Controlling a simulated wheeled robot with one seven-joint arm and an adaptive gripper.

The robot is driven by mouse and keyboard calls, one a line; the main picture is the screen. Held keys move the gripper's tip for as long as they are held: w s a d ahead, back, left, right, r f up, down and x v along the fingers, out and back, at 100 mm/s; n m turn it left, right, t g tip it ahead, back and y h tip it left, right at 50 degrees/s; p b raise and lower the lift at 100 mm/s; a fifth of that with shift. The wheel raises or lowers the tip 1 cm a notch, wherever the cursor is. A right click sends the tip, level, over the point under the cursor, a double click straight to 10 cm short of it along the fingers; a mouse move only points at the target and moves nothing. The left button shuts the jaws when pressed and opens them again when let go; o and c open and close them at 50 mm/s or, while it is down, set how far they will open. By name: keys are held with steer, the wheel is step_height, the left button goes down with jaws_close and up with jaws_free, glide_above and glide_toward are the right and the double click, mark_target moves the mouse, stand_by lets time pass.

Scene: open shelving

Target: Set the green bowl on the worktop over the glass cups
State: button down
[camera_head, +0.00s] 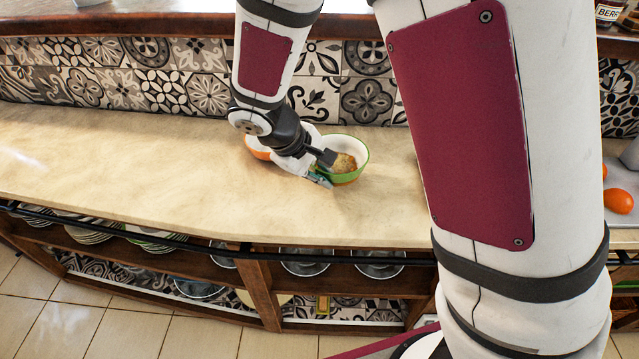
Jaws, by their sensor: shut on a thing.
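The green bowl (350,178) has a white inside with something brown in it. It is upright at the worktop (150,160), right of an orange bowl; I cannot tell whether its base touches the surface. My gripper (322,169) is at the bowl's left side, shut on it. Glassware (303,266) that may be the glass cups stands on the shelf below the worktop's front edge, with more glass (379,268) to its right. The worktop and rail partly hide it.
The orange bowl (256,148) is just left of my gripper, partly hidden. Stacked plates (88,233) fill the lower left shelf. A dark rail (190,243) runs along the front edge. The worktop's left side is clear. Orange fruit (618,201) lies far right.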

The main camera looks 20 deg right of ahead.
steer(key=shift+a+f, duration=0.15)
steer(key=shift+f, duration=0.75)
steer(key=shift+a+f, duration=0.1)
steer(key=shift+f, duration=0.8)
steer(key=c, duration=1.9)
jaws_free()
steer(key=shift+f, duration=0.15)
steer(key=v, duration=1.2)
steer(key=s+d+r+m+y, duration=0.3)
steer(key=s+d+r+m, duration=0.1)
steer(key=s+d+r, duration=0.55)
steer(key=s+r+m+y, duration=0.1)
steer(key=s, duration=0.3)
steer(key=s+d+r+m+t, duration=0.1)
steer(key=s, duration=0.3)
steer(key=s+d+r+m+y, duration=0.1)
steer(key=s, duration=0.3)
steer(key=shift+s+r+m+t+y+p, duration=0.15)
steer(key=shift+m+t+y+p, duration=0.15)
steer(key=shift+m+p, duration=0.1)
